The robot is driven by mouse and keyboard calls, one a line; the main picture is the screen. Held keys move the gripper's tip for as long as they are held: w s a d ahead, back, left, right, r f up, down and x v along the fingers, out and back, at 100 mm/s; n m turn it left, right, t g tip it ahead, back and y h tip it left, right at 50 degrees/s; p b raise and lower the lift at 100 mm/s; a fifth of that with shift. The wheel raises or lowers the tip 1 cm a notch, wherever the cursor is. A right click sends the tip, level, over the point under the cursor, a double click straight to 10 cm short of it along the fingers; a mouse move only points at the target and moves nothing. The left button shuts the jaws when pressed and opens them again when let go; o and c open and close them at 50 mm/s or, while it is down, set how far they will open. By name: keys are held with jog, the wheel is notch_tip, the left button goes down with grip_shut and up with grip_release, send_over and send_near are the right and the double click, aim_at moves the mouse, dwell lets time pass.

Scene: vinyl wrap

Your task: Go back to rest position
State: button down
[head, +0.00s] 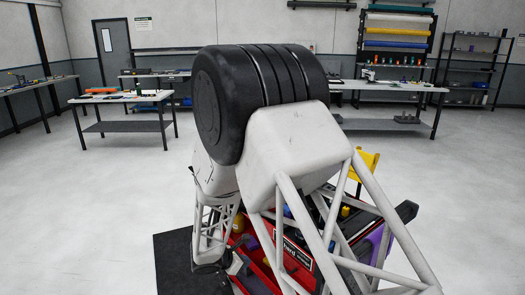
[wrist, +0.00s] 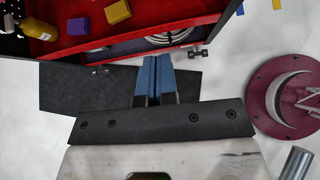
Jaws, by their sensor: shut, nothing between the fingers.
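My gripper (wrist: 155,60) shows in the wrist view as two blue fingers side by side, shut with nothing between them. It points toward the front edge of a red tool cart (wrist: 88,28) and overlaps that edge in the picture; I cannot tell the height between them. In the head view my own arm covers the middle, and I cannot make out the fingers there. The red cart also shows in the head view (head: 262,272), partly hidden behind the arm's white frame.
The cart holds a yellow bottle (wrist: 40,29), a yellow block (wrist: 117,11), a purple block (wrist: 77,27) and a coiled pale cable (wrist: 170,37). A black mat (head: 175,262) lies on the floor. Workbenches (head: 125,98) stand farther back, with open pale floor (head: 75,210) at left.

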jog(key=s+d+r+m+g+y, duration=0.1)
jog(key=s+d+r+m, duration=0.3)
jog(key=d+r, duration=0.25)
jog(key=s+d+r+m+g, duration=0.2)
jog(key=s+d+r+m, duration=0.2)
jog(key=d+r, duration=0.3)
jog(key=s+d+r+m+g+y, duration=0.1)
jog(key=s+d+r+m, duration=0.35)
jog(key=r, duration=0.45)
jog(key=s+d+r+m+y, duration=0.2)
jog(key=s+r+m, duration=0.1)
jog(key=s, duration=0.5)
jog(key=s+d+r+m+y, duration=0.2)
jog(key=s+d+r+m, duration=0.1)
jog(key=s, duration=0.5)
jog(key=s+d+r+m+y, duration=0.2)
jog(key=s+d+r+m, duration=0.1)
jog(key=s+r+m, duration=0.2)
jog(key=s+m, duration=0.2)
jog(key=s, duration=0.2)
jog(key=shift+r+t, duration=0.15)
jog(key=shift+t, duration=0.15)
jog(key=shift+w, duration=0.1)
